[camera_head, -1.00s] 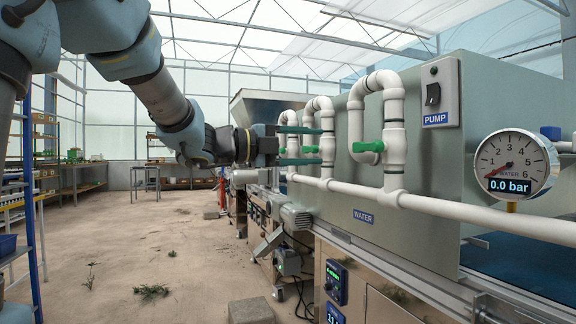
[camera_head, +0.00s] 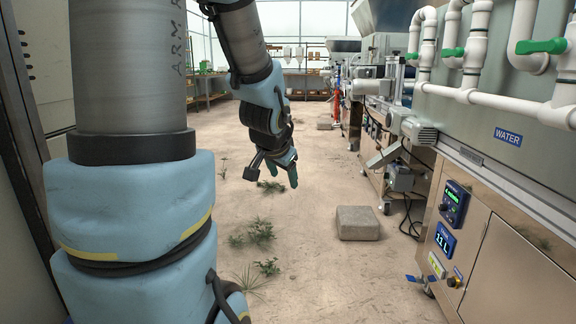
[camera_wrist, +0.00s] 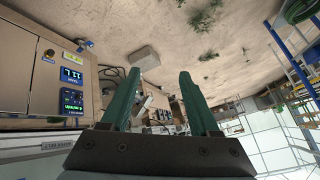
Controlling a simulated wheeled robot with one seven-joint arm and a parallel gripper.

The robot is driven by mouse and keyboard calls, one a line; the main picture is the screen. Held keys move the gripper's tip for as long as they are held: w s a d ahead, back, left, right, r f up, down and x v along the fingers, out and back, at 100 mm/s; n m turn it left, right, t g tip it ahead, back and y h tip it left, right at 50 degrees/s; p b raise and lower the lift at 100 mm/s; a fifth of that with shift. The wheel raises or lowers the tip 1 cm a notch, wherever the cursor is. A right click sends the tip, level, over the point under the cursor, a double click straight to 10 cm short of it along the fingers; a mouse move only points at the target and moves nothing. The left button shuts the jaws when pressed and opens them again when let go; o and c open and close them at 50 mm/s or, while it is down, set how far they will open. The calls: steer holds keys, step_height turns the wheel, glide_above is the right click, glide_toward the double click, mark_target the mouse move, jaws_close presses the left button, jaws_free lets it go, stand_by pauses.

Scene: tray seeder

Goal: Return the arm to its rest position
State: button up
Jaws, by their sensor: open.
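My gripper (camera_head: 283,180) hangs low at the end of my arm, over the aisle left of the machine. Its dark body is partly turned away in the head view, with a green fingertip showing. In the wrist view the two green fingers of my gripper (camera_wrist: 165,95) stand apart with nothing between them. My arm is folded down in front of the head camera.
The tray seeder line (camera_head: 490,190) runs along the right, with white water pipes (camera_head: 480,97) and green valve handles. A concrete block (camera_head: 357,223) and several weeds (camera_head: 262,233) lie on the floor. Shelves (camera_head: 306,65) stand at the back. The aisle floor is otherwise clear.

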steer(key=s+a+f+n+g+y, duration=0.1)
steer(key=s+a+f+n+g, duration=0.25)
steer(key=s, duration=0.35)
steer(key=s+a+f+n+g, duration=0.2)
steer(key=s+f+n, duration=0.15)
steer(key=s, duration=0.25)
step_height(320, 180, up, 25)
steer(key=p, duration=2.5)
steer(key=shift+s+f+m+p, duration=0.2)
steer(key=shift+s+m+p, duration=0.1)
steer(key=shift+s, duration=0.15)
steer(key=shift+o, duration=0.2)
steer(key=shift+g, duration=0.25)
